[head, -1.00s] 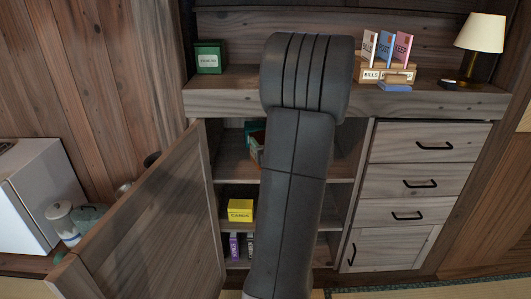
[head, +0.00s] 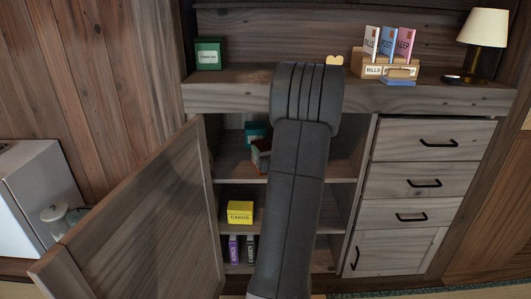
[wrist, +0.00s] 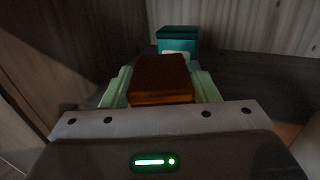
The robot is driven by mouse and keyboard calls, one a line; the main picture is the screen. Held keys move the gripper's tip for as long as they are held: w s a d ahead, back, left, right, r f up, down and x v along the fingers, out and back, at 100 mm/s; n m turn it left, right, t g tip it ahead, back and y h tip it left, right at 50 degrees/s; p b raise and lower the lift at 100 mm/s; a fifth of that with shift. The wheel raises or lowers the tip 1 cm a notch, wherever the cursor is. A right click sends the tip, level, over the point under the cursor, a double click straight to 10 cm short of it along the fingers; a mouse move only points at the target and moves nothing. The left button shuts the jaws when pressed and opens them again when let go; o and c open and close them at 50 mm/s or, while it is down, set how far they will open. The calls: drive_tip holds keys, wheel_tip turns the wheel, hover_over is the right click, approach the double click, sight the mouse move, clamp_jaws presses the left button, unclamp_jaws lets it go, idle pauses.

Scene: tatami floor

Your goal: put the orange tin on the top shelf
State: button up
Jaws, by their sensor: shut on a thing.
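The orange tin (wrist: 160,82) looks dark orange-brown in the wrist view, between the pale green fingers of my gripper (wrist: 161,88), which is shut on it. A teal tin (wrist: 178,40) stands just beyond it. In the head view, the teal tin (head: 256,131) is in the upper compartment of the open cabinet, on the top shelf (head: 229,169). A brownish box (head: 261,156), seemingly the held tin, shows in front of it, partly hidden by my arm. My gripper is hidden behind my arm there. I cannot tell whether the held tin touches the shelf.
The open cabinet door (head: 140,225) stands to the left. A yellow cards box (head: 240,211) sits on the shelf below, with small boxes (head: 234,249) under it. A green tin (head: 208,54), a letter rack (head: 386,70) and a lamp (head: 485,40) stand on the cabinet's top.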

drive_tip(key=shift+r, duration=0.1)
drive_tip(key=o, duration=1.3)
drive_tip(key=shift+s+d, duration=0.1)
drive_tip(key=shift+s, duration=0.05)
drive_tip(key=p+v, duration=0.2)
drive_tip(key=v, duration=0.9)
drive_tip(key=shift+s, duration=0.3)
drive_tip(key=shift+d, duration=0.1)
